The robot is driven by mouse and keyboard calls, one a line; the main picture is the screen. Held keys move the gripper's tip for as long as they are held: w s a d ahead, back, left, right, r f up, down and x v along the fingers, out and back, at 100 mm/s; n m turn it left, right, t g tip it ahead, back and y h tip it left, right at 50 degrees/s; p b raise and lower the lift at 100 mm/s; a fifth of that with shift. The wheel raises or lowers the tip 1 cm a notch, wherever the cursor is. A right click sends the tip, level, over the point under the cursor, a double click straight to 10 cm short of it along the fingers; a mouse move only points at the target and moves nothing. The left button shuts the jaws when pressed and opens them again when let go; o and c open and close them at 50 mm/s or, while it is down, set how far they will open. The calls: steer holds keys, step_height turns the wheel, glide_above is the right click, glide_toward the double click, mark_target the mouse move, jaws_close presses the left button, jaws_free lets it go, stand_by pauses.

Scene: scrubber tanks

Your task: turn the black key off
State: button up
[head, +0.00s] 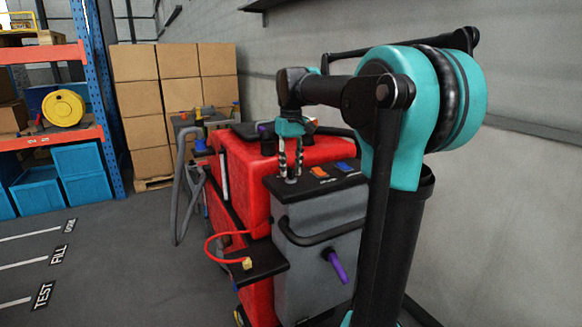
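The red scrubber machine (240,180) stands in the middle of the head view, with a grey tank section (318,250) at its front. On top of that section is a dark control panel (335,180). A small black knob, which looks like the black key (291,180), is at the panel's left end. My gripper (291,174) points down right over it. Its two fingers are apart, one on each side of the knob. Whether they touch it is too small to tell, and the fingers partly hide the knob's shape.
An orange switch (319,172) and a blue switch (345,166) sit on the panel just right of my gripper. A purple handle (337,266) and a red hose (222,252) are lower down. Stacked boxes (170,90) stand behind; the floor at left (110,270) is clear.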

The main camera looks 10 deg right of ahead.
mark_target(291, 168)
steer(key=shift+r, duration=0.1)
step_height(291, 168, up, 12)
stand_by(0.5)
